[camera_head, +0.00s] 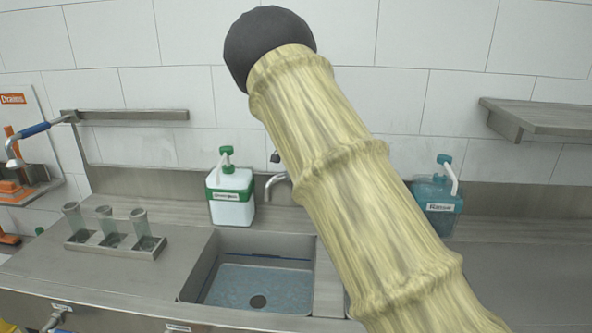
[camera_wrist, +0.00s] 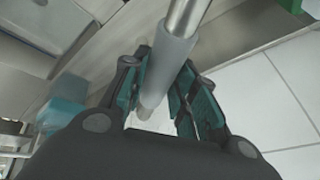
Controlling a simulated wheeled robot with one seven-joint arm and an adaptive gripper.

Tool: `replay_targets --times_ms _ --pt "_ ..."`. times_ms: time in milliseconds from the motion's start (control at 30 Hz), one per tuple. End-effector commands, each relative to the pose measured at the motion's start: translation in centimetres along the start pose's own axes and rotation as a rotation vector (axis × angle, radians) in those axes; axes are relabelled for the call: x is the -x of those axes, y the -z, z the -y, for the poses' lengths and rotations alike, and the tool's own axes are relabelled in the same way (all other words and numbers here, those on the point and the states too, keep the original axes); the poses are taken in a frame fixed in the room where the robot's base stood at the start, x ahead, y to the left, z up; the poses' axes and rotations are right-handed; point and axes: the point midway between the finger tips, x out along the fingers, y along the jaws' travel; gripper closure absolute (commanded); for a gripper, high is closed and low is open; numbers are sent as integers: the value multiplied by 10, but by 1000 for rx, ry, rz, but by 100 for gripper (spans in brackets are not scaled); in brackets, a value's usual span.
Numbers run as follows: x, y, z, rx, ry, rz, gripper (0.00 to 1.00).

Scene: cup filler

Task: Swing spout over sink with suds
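The metal spout (camera_head: 273,185) shows in the head view at the back edge of the left sink, its curved end bent down; the rest is hidden behind my arm. The left sink basin (camera_head: 215,268) holds bluish water over a dark drain; I cannot make out suds. A sliver of a second basin (camera_head: 346,303) shows beside my arm, its inside hidden. In the wrist view, my gripper (camera_wrist: 167,62) has its teal-padded fingers on both sides of the spout's grey sleeve (camera_wrist: 170,55), closed in on it. The head view does not show my gripper.
A white-and-green pump dispenser (camera_head: 231,196) stands behind the left sink, and a blue one (camera_head: 437,206) stands right of my arm. A rack of glass cups (camera_head: 113,240) sits on the left counter. A metal shelf (camera_head: 540,118) juts from the right wall.

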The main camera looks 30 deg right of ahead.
Motion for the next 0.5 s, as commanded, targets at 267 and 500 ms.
replay_targets --times_ms 267,500 --pt "1 0 2 0 4 -1 51" --pt "5 0 2 1 4 -1 51"
